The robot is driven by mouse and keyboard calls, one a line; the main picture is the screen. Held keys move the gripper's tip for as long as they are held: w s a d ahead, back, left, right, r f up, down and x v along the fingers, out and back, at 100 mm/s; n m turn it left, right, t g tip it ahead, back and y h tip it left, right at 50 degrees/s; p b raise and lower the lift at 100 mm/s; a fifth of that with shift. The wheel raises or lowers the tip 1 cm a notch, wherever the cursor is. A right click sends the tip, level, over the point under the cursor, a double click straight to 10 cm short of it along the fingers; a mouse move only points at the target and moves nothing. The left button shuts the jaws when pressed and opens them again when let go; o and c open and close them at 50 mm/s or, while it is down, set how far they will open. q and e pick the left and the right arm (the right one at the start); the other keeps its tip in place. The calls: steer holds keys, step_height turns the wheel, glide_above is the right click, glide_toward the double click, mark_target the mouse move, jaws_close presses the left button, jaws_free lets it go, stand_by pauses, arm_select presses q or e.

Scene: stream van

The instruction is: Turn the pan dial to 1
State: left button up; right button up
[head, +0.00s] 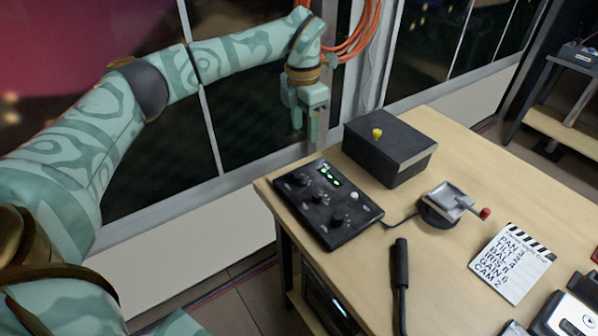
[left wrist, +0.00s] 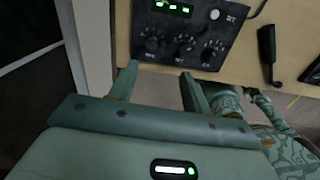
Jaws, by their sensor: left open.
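A black control panel (head: 325,205) lies on the near left part of the wooden table. It carries several dark knobs, a white button and a small display with green digits. In the left wrist view, three dials stand in a row: a left one (left wrist: 150,36), a middle one (left wrist: 184,43) and a right one (left wrist: 213,53). Their labels and pointer settings are too small to read, so I cannot tell which is the pan dial. My left gripper (head: 306,128) is open and empty, pointing down beyond the panel and apart from it. My right gripper is not in view.
A dark box (head: 388,150) with a yellow knob stands behind the panel. A joystick unit (head: 437,212) with a red-tipped lever is right of it. A black handset (head: 400,275), a clapper-style note card (head: 512,265) and the window (head: 240,110) are nearby.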

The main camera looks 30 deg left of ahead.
mark_target(299, 175)
arm_select(q)
steer(key=f+b, duration=0.1)
steer(key=f, duration=0.4)
steer(key=a+f+b, duration=0.1)
steer(key=f, duration=0.4)
steer(key=f+b, duration=0.2)
steer(key=f, duration=0.3)
steer(key=shift+a+f, duration=0.2)
steer(key=shift+s, duration=0.1)
steer(key=shift+c, duration=0.3)
steer(key=shift+n, duration=0.3)
steer(key=c, duration=0.9)
